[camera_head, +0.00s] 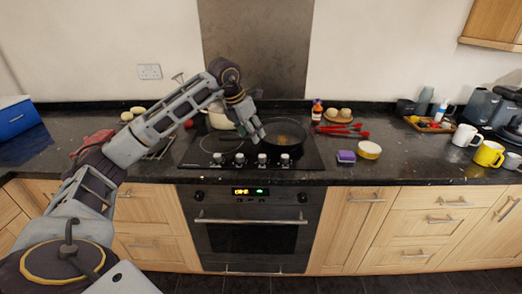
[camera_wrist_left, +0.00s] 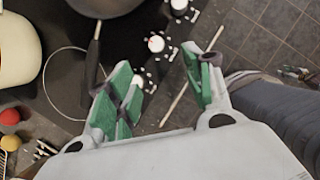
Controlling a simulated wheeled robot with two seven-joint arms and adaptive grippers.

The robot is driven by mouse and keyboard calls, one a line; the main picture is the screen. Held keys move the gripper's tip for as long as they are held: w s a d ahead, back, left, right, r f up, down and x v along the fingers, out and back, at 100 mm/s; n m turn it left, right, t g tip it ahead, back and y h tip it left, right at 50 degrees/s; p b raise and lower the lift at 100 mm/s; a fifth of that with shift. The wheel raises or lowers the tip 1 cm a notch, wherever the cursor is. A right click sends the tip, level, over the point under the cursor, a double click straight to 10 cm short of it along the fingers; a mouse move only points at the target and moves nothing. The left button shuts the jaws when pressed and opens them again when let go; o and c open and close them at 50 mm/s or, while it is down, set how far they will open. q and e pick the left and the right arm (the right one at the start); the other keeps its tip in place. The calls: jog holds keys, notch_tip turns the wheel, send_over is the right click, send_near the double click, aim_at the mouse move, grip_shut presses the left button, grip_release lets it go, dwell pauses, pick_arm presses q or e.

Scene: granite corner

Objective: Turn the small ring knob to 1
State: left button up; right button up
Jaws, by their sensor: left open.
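A row of several silver-white knobs (camera_head: 262,160) runs along the front of the black hob (camera_head: 310,156). The markings are too small to tell which knob is the small ring one. My left gripper (camera_head: 260,138) hangs above the hob, behind the middle knobs. In the left wrist view my left gripper (camera_wrist_left: 157,62) is open and empty, with green finger pads. A knob (camera_wrist_left: 156,44) shows between and beyond its fingertips, a second knob (camera_wrist_left: 179,8) is farther up, and a third knob (camera_wrist_left: 137,82) lies by the left finger, partly hidden. My right gripper is not in view.
A dark frying pan (camera_head: 288,133) stands on the hob right beside my left gripper; its handle (camera_wrist_left: 93,58) shows in the left wrist view. A pale pot (camera_head: 219,120) stands behind. A purple sponge (camera_head: 346,157) and round yellow-and-white item (camera_head: 369,150) lie right of the hob.

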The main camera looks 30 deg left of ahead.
aim_at(262, 155)
pick_arm(q)
jog(key=shift+w+a, duration=0.25)
jog(key=shift+w, duration=0.05)
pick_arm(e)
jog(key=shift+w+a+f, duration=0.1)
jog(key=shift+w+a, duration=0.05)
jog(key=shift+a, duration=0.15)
pick_arm(q)
jog(key=shift+r, duration=0.1)
jog(key=shift+x, duration=6.95)
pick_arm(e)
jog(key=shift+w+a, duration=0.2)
pick_arm(q)
jog(key=c, duration=1)
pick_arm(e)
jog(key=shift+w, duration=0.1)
